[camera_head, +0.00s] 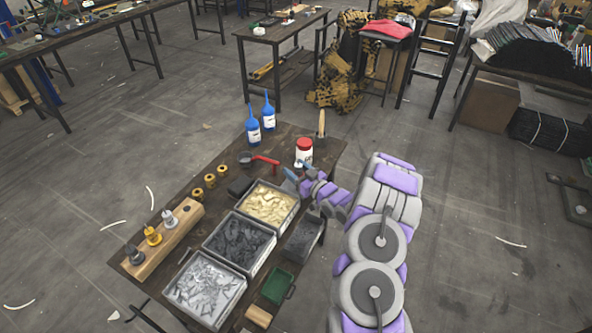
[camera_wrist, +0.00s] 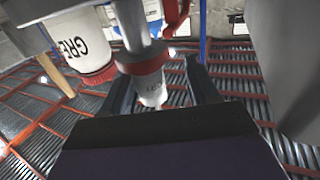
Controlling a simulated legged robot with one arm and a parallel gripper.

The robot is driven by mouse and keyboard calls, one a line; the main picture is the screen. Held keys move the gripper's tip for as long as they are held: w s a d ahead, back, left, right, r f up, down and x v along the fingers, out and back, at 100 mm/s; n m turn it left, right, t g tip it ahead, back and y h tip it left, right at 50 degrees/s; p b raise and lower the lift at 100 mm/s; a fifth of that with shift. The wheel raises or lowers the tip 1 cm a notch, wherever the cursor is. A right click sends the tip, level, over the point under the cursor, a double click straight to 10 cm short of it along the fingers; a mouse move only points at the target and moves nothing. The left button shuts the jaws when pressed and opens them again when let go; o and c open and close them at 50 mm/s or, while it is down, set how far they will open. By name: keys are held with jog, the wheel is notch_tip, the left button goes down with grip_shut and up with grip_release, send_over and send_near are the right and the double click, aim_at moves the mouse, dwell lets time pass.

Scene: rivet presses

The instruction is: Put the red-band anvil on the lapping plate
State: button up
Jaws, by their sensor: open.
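My gripper (camera_wrist: 163,78) is open, its two dark fingers apart. In the wrist view a grey metal cylinder with a red band (camera_wrist: 143,64), which looks like the red-band anvil, stands between or just beyond the fingers. A white part with small lettering shows below the band. I cannot tell whether the fingers touch it. In the head view my gripper (camera_head: 297,181) is low over the table (camera_head: 205,155), beside the white jar, and the anvil cannot be picked out there. I cannot identify the lapping plate for certain; a small dark flat block (camera_head: 240,187) lies left of the bins.
A red-lidded white jar (camera_head: 304,154) stands close to my gripper; its lettering shows in the wrist view (camera_wrist: 78,45). Blue bottles (camera_head: 268,115) stand behind. Several bins (camera_head: 240,262), a wooden rack (camera_head: 178,242) with fittings and brass pieces (camera_head: 210,181) crowd the table.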

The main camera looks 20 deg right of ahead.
jog(key=shift+s+d, duration=0.4)
jog(key=shift+s, duration=0.05)
jog(key=p+v, duration=0.3)
jog(key=v, duration=0.8)
jog(key=w+a+r+n+g+h, duration=0.1)
jog(key=w+a+r+g+h, duration=0.1)
jog(key=w+r+g+h, duration=0.3)
jog(key=s+a+r+m+g, duration=0.1)
jog(key=s+a+r+g, duration=0.2)
jog(key=s+r+g, duration=0.55)
jog(key=s+a+r+m+g, duration=0.1)
jog(key=s+a, duration=0.4)
jog(key=s, duration=0.7)
jog(key=s+a+r+m+g, duration=0.1)
jog(key=s+a+r, duration=0.4)
jog(key=s, duration=0.7)
jog(key=s+a+r+m+g, duration=0.1)
jog(key=s+a+r+g, duration=0.2)
jog(key=s, duration=0.9)
jog(key=a, duration=0.3)
jog(key=shift+s+a+r+g, duration=0.25)
jog(key=shift+s+g, duration=0.05)
jog(key=shift+g, duration=0.05)
